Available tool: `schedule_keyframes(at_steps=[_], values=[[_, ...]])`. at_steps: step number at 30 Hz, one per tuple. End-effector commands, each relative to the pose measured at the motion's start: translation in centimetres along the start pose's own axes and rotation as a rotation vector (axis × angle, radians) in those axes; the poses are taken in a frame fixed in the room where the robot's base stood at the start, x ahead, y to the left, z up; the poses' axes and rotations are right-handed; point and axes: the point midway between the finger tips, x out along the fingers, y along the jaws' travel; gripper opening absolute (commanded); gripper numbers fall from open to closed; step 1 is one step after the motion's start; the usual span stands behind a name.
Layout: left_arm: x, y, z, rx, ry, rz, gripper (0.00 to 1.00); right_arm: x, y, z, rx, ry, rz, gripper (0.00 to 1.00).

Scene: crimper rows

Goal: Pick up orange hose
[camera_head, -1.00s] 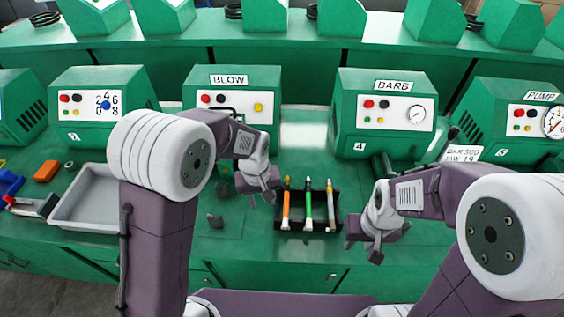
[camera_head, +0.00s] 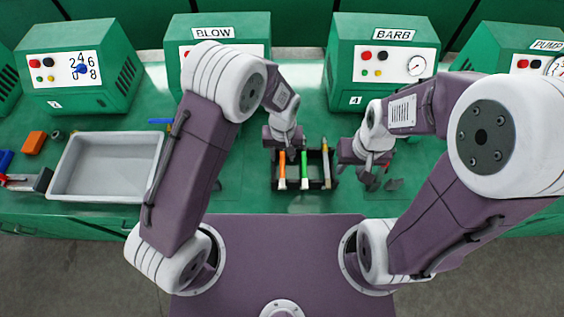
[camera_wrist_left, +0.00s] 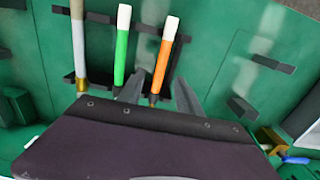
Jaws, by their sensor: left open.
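The orange hose (camera_head: 282,172) stands at the left end of a dark rack (camera_head: 293,187) on the green bench, with a white tip. It also shows in the left wrist view (camera_wrist_left: 162,60). My left gripper (camera_head: 284,142) is open at the rack's far side, right by the orange hose. In the left wrist view, its fingers (camera_wrist_left: 159,92) lie on either side of the orange hose; contact cannot be told. My right gripper (camera_head: 367,174) is right of the rack, away from the orange hose; its jaw opening is unclear.
A green hose (camera_head: 304,172) and a grey-white hose (camera_head: 326,164) share the rack, close beside the orange one. A grey tray (camera_head: 105,195) lies to the left. Green machines (camera_head: 383,65) line the back of the bench.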

Motion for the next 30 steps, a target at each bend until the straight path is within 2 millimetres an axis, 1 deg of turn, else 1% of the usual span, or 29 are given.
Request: schedule_keyframes(at_steps=[2, 4, 7, 9, 12, 19, 20, 21, 24, 30], values=[[0.1, 0.0, 0.0, 0.0, 0.001, 0.0, 0.42, 0.0, 0.0, 0.0, 0.0, 0.0, 0.0, 0.36], [0.6, -0.1, 0.0, 0.0, -0.002, -0.001, 0.42, -0.3, 0.0, 0.0, 0.0, 0.0, 0.0, 0.36], [2.4, -0.2, -0.1, -0.001, -0.004, -0.002, 0.42, -1.0, 0.0, -0.1, 0.0, 0.0, 0.0, 0.36], [3.7, -0.2, -0.2, 0.0, -0.003, -0.002, 0.42, -1.2, 0.0, -0.1, 0.0, 0.0, 0.0, 0.36], [4.9, -0.2, -0.2, 0.0, -0.001, 0.0, 0.42, -1.2, 0.0, -0.1, 0.0, 0.0, 0.0, 0.36], [5.3, -0.1, -0.3, 0.0, 0.001, 0.001, 0.42, -1.2, 0.0, -0.1, 0.0, 0.0, 0.0, 0.36], [5.3, -0.1, -0.3, 0.0, 0.001, 0.001, 0.36, -1.2, 0.0, -0.1, 0.0, 0.0, 0.0, 0.36], [5.2, -0.1, -0.3, 0.0, 0.001, 0.001, 0.25, -1.2, 0.0, -0.1, 0.0, 0.0, 0.0, 0.36], [5.2, -0.1, -0.3, 0.0, 0.001, 0.001, 0.0, -1.2, 0.0, -0.1, 0.0, 0.0, 0.0, 0.36], [5.2, -0.1, -0.3, 0.0, 0.001, 0.001, 0.0, -1.2, 0.0, -0.1, 0.0, 0.0, 0.0, 0.36]])
